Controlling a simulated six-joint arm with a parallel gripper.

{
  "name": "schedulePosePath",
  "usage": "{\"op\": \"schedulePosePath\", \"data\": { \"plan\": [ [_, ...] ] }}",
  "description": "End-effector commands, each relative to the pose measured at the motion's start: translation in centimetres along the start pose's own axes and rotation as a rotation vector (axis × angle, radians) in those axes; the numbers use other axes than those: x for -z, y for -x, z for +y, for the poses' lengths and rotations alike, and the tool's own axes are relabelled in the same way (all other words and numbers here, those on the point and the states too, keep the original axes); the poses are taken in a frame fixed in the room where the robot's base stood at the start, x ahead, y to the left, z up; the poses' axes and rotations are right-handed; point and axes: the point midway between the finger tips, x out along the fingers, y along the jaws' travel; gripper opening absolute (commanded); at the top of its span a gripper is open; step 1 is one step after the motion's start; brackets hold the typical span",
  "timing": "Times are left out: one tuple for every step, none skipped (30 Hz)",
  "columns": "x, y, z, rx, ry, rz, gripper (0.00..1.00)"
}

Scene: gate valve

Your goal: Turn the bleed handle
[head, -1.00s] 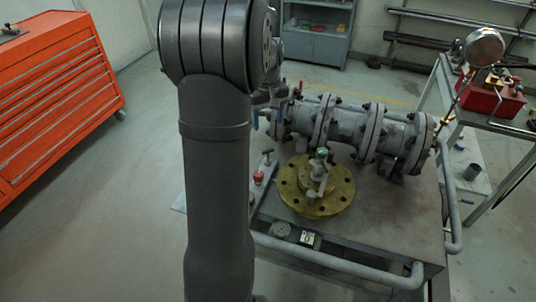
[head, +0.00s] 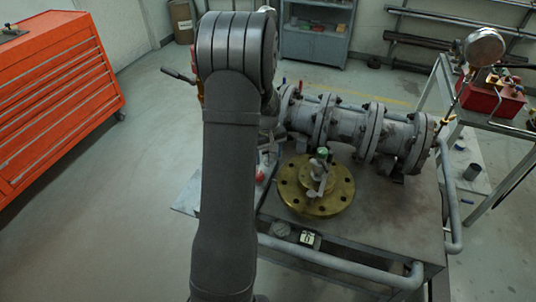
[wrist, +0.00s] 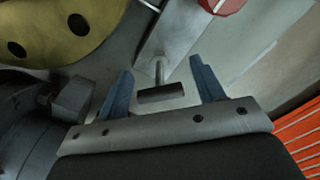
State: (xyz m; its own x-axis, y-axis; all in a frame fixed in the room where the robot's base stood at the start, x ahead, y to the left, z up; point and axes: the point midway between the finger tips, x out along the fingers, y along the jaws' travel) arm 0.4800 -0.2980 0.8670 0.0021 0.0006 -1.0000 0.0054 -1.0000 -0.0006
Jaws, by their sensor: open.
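The bleed handle appears to be the small dark T-shaped handle (wrist: 160,94), a crossbar on a thin stem, in the wrist view. It stands on a pale metal plate (wrist: 182,36). My gripper (wrist: 161,66) is open, with one blue-grey finger on each side of the handle. The crossbar sits between the fingers with gaps on both sides, and I see no contact. In the head view my arm hides most of the gripper and I cannot make out the handle clearly.
A red knob (wrist: 222,4) is just beyond the handle. A yellow flange (head: 330,199) lies close by on the bench (head: 395,215). The grey flanged pipe (head: 345,125) runs behind. A dark lever (head: 178,75) sticks out left of my arm. An orange tool cabinet (head: 55,95) stands left.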

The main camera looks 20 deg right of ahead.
Motion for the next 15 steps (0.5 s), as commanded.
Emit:
{"op": "schedulePosePath", "data": {
  "plan": [
    [0.00,-0.01,0.00,0.000,0.000,0.000,0.62],
    [0.00,0.00,0.00,0.000,0.000,0.000,0.62],
    [0.00,0.00,0.00,0.000,0.000,0.000,0.62],
    [0.00,0.01,0.00,0.000,0.000,0.000,0.62],
    [0.00,0.01,0.00,0.000,0.000,0.000,0.60],
    [0.00,0.01,0.00,0.000,0.000,0.000,0.52],
    [0.00,0.01,0.00,0.000,0.000,0.000,0.46],
    [0.00,0.02,0.00,0.000,0.000,0.000,0.40],
    [0.00,0.02,0.00,0.000,0.000,0.000,0.32],
    [0.00,0.02,0.00,0.000,0.000,0.000,0.26],
    [0.00,0.03,0.00,0.000,0.000,0.000,0.21],
    [0.00,0.03,0.00,0.000,0.000,0.000,0.17],
    [0.00,0.03,-0.01,0.000,0.000,0.000,0.17],
    [0.00,0.03,-0.01,0.000,0.000,0.000,0.17],
    [0.00,0.03,-0.01,0.000,-0.002,0.000,0.17]
  ]
}}
